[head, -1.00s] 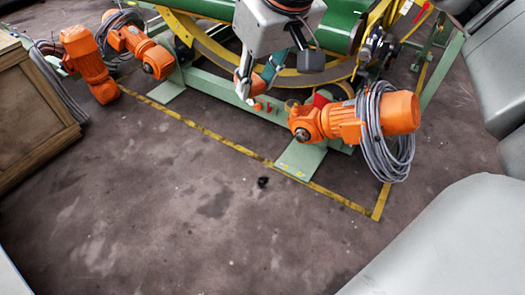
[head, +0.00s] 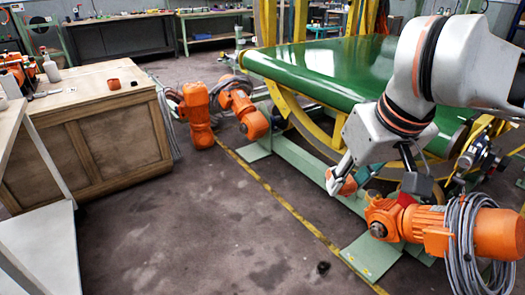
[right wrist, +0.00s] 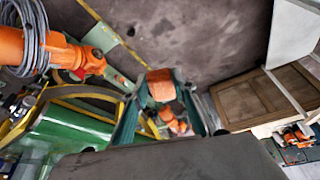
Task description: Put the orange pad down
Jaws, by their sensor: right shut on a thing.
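My right gripper (head: 345,184) is shut on the orange pad (head: 349,186) and holds it in front of the green machine frame. In the right wrist view, the pad (right wrist: 160,85) sits between the tips of the two dark green fingers. One finger partly hides it in the head view. I see no surface touching it from below. My left gripper is not in view.
A wooden cabinet (head: 105,125) at the left carries a small orange-red object (head: 114,84) and other items. Orange motors (head: 197,118) with cables stand by the machine, one (head: 480,232) close right of my gripper. The green belt (head: 330,68) lies behind.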

